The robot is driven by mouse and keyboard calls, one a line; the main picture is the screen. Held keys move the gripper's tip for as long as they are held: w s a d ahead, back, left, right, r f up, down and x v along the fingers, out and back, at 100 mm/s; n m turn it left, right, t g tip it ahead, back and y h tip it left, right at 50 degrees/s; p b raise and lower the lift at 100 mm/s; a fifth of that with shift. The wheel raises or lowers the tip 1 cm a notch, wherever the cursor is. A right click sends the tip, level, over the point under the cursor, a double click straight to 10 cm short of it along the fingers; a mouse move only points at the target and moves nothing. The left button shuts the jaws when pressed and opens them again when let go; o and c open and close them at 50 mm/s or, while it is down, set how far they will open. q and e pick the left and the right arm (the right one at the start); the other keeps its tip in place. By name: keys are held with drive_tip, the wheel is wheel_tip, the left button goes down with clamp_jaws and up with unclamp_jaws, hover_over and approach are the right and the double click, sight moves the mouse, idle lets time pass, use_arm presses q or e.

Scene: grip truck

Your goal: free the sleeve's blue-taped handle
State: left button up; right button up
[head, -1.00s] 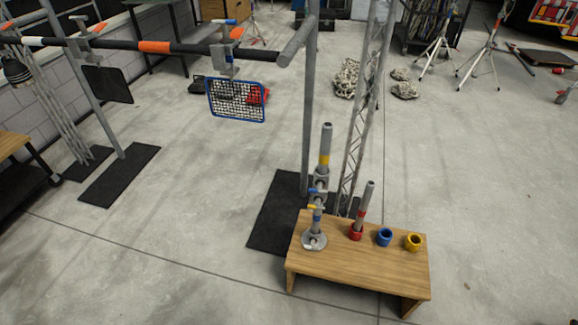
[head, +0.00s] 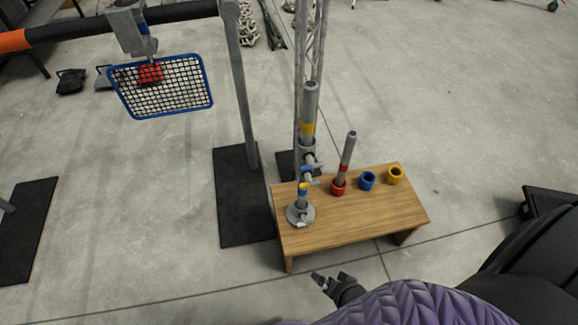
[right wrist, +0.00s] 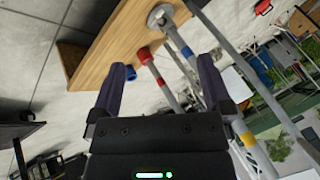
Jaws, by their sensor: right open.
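The sleeve (head: 307,148) is a grey collar partway up an upright grey pole with a yellow band (head: 308,128). A blue-taped handle (head: 305,169) and a yellow-taped handle (head: 306,185) show just below the collar, close together; their exact fit is too small to tell. The pole stands on a round grey base (head: 300,215) at the bench's left end. My right gripper (head: 331,277) is in front of the bench, empty and apart from the pole. In the right wrist view it (right wrist: 164,75) is open, with the bench and poles beyond its fingers. My left gripper is not in view.
The wooden bench (head: 350,222) also carries a red ring (head: 338,188) holding a leaning grey tube (head: 347,152), a blue ring (head: 367,181) and a yellow ring (head: 394,175). A blue-framed mesh (head: 165,95) hangs at upper left. A metal post stands behind the bench.

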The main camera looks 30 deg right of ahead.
drive_tip(key=w+d+m+t+b, duration=0.1)
drive_tip(key=w+m+t+b, duration=0.35)
drive_tip(key=w+m, duration=0.3)
drive_tip(key=m+t+h+b, duration=0.5)
drive_tip(key=m+b, duration=0.6)
drive_tip(key=m, duration=0.9)
approach(313, 167)
drive_tip(key=f, duration=0.2)
drive_tip(key=shift+t+y, duration=0.3)
drive_tip(key=shift+t, duration=0.25)
drive_tip(key=x, duration=0.6)
drive_tip(key=r+b+x, duration=0.1)
drive_tip(key=x, duration=0.2)
drive_tip(key=shift+w+d, duration=0.35)
drive_tip(key=shift+w, duration=0.3)
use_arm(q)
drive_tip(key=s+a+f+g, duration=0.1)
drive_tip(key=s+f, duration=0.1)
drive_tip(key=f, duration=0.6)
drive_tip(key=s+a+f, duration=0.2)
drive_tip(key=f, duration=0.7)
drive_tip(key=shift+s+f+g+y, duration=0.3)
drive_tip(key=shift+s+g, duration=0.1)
use_arm(e)
drive_tip(key=shift+r, duration=0.1)
drive_tip(key=c, duration=1)
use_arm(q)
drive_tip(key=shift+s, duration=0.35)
use_arm(e)
drive_tip(key=shift+o, duration=0.2)
